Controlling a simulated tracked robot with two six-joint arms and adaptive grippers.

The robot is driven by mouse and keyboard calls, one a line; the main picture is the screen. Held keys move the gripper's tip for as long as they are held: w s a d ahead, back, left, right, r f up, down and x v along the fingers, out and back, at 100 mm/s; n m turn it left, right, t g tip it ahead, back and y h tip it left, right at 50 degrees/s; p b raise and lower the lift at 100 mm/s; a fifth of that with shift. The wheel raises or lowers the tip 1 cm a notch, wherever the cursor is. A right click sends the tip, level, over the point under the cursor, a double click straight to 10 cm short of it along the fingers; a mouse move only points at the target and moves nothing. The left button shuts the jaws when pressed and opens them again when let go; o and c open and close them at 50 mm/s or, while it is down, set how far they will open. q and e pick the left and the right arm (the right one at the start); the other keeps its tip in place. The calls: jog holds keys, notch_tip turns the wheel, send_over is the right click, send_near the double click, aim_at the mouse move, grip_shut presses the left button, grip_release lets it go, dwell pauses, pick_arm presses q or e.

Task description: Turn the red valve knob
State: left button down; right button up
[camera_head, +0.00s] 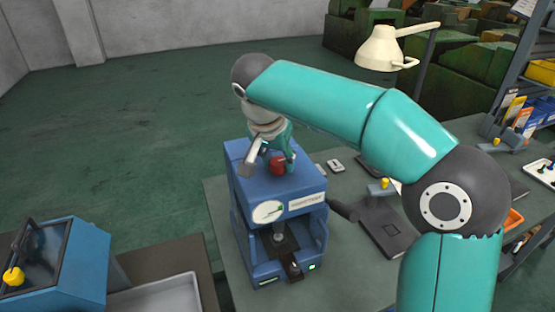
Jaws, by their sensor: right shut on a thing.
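The red valve knob (278,165) sits on top of a blue machine (240,190) that has a round dial gauge (268,211) and a label on its front. My right arm reaches in from the right, and its gripper (281,158) points down onto the machine's top. The gripper is shut on the red knob, with its fingers around it. Part of the knob is hidden by the fingers. My left gripper is not in view.
The machine stands on a grey-green table (335,262). A dark flat plate (388,228) and small parts lie to its right. A cream lamp (382,48) stands behind my arm. Another blue machine (88,262) with a yellow knob is at the left. Open floor lies behind.

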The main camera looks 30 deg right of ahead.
jog(key=n+t+b, duration=0.1)
jog(key=n, duration=0.1)
jog(key=shift+n+y, duration=0.3)
jog(key=shift+n, duration=0.1)
jog(key=n+y, duration=0.1)
jog(key=n, duration=0.2)
jog(key=shift+d+n+t, duration=0.1)
jog(key=shift+n+t, duration=0.2)
jog(key=shift+t, duration=0.1)
jog(key=n+y, duration=0.1)
jog(key=n, duration=0.1)
jog(key=shift+d+r+n, duration=0.1)
jog(key=shift+r+n, duration=0.05)
jog(key=shift+n, duration=0.25)
jog(key=n+y+p, duration=0.1)
jog(key=n, duration=0.2)
jog(key=shift+y, duration=0.3)
jog(key=n, duration=0.2)
jog(key=n+y, duration=0.1)
jog(key=n, duration=0.2)
jog(key=shift+d+y, duration=0.15)
jog(key=shift+y, duration=0.15)
jog(key=shift+n, duration=0.4)
jog(key=o, duration=1.1)
